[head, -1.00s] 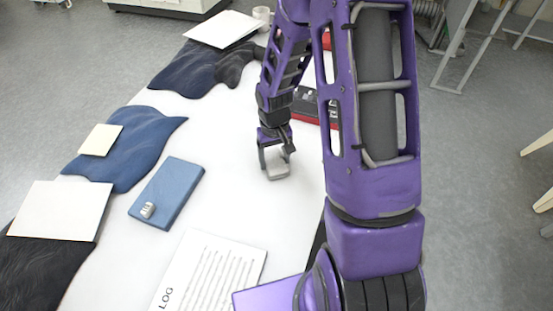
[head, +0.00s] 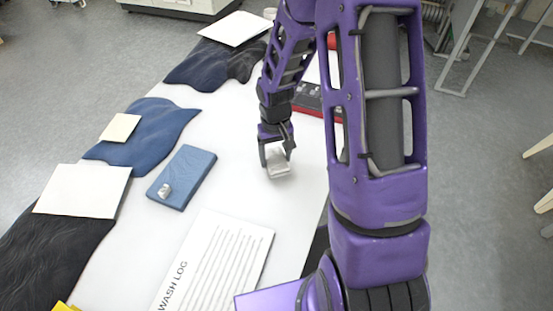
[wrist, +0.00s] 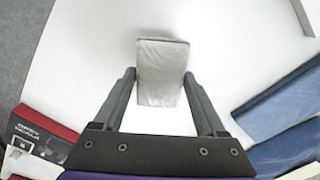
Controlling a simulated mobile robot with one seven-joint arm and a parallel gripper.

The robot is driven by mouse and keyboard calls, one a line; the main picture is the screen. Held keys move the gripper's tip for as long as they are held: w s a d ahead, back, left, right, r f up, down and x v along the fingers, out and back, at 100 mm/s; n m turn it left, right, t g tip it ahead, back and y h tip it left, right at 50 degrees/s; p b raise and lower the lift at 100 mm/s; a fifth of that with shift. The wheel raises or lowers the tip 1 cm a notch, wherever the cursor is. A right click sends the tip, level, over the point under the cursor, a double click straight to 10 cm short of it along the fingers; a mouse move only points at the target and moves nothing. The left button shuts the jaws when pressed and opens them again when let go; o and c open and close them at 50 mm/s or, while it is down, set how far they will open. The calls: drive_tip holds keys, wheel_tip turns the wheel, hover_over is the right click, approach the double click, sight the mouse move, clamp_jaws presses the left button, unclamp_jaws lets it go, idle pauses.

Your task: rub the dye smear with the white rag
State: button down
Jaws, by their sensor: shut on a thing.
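The white rag, a pale grey-white folded cloth (wrist: 161,70), is between the two fingers of my gripper (wrist: 158,82) in the wrist view. My gripper is shut on it. In the head view my gripper (head: 277,155) points down at the white table (head: 225,120), with the rag (head: 279,171) low at the table top. I cannot tell whether the rag touches the table. No dye smear shows in any view; the rag, gripper or arm may hide it.
A blue box-like block (head: 190,172) with a small metal piece lies left of my gripper. Denim pieces (head: 160,130) with pale cards line the left edge. A wash log (head: 225,258) lies in front. A black and red case (head: 315,98) stands behind my arm.

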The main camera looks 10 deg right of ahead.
drive_tip(key=shift+r+p, duration=1.45)
drive_tip(key=shift+r, duration=0.95)
drive_tip(key=shift+w, duration=0.1)
